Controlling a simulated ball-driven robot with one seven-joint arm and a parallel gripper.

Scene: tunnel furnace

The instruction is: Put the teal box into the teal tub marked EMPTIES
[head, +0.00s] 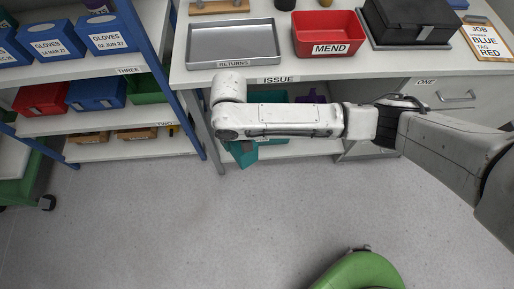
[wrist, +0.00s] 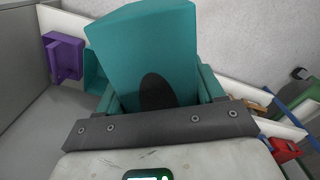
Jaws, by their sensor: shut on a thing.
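My gripper (wrist: 158,102) is shut on the teal box (wrist: 145,45), which fills the middle of the wrist view and has a dark oval on its near face. In the head view the teal box (head: 243,154) hangs tilted below the end of my arm, in front of the bench's lower shelf; the arm hides the jaws there. A teal tub (head: 268,97) stands on the shelf under the bench, partly behind my arm. Part of it shows left of the box in the wrist view (wrist: 94,72). No EMPTIES label is readable.
A purple container (head: 312,98) stands right of the teal tub. The bench top holds a grey RETURNS tray (head: 233,46), a red MEND tub (head: 328,30) and a black case (head: 410,20). A blue-framed rack (head: 180,85) stands left. A green rounded object (head: 360,271) is on the open floor.

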